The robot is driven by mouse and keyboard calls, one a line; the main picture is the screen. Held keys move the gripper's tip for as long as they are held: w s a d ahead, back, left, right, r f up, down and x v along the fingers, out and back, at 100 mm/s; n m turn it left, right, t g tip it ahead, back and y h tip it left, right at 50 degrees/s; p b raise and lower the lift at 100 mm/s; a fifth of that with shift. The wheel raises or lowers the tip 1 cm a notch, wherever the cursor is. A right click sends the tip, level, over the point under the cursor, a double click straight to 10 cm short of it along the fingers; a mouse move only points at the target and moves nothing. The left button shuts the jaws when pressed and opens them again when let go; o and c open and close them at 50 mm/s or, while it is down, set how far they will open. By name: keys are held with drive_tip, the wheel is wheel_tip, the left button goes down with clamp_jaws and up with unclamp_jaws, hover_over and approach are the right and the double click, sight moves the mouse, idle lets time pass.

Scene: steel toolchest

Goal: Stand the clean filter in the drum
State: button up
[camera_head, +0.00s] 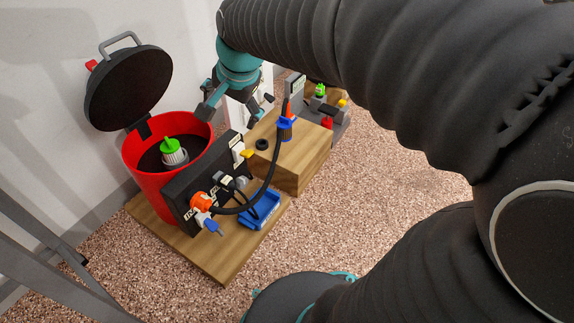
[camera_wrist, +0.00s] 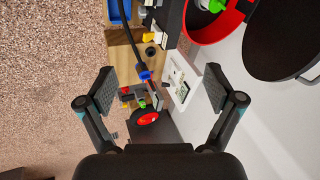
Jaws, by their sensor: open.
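The red drum (camera_head: 138,178) stands at the left with its black lid (camera_head: 128,88) swung up. A pale ribbed filter with a green top (camera_head: 170,146) stands inside the drum; I cannot tell whether it is the clean one. In the wrist view the drum (camera_wrist: 208,38) shows at the top right, with part of the green top (camera_wrist: 215,5) cut off by the frame edge. My gripper (camera_head: 236,116) is in the air to the right of the drum, its fingers wide apart. In the wrist view my gripper (camera_wrist: 160,90) has nothing between its fingertips.
A black panel (camera_head: 180,195) with plugs and a cable stands before the drum. A blue tray (camera_head: 262,209) sits on the wooden base. A wooden block (camera_head: 300,165) bears a black ring (camera_head: 262,144). A grey unit (camera_head: 338,118) stands behind it. Speckled floor at right is clear.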

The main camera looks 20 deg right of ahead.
drive_tip(key=s+d+f+n, duration=0.1)
drive_tip(key=s+n, duration=0.3)
drive_tip(key=s, duration=0.5)
drive_tip(key=s+d+f+n+h, duration=0.1)
drive_tip(key=s+d+n, duration=0.3)
drive_tip(key=s, duration=0.5)
drive_tip(key=shift+f+n+t, duration=0.4)
drive_tip(key=shift+f+n, duration=0.05)
drive_tip(key=shift+n, duration=0.15)
drive_tip(key=shift+d, duration=0.1)
